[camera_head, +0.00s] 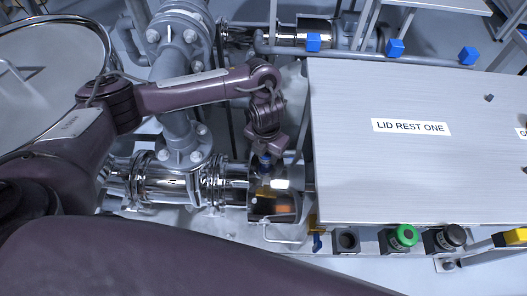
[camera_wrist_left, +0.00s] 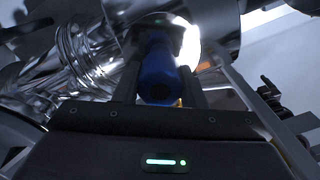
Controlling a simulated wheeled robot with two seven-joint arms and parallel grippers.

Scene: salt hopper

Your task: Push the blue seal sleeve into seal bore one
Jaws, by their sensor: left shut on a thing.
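The blue seal sleeve (camera_wrist_left: 158,72) is held between the two fingers of my left gripper (camera_wrist_left: 158,88) in the left wrist view. The sleeve's far end meets a dark area of the bright metal in the wrist view. I cannot tell how far it sits in a bore, and no bore label is readable. My right gripper is not in view.
A flat metal top labelled LID REST ONE (camera_head: 410,127) lies right of the housing. A green button (camera_head: 404,236) and dark round fittings line its front. Large grey flanged piping (camera_head: 178,75) stands behind on the left. Shiny clamped pipe (camera_head: 170,185) runs left of the housing.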

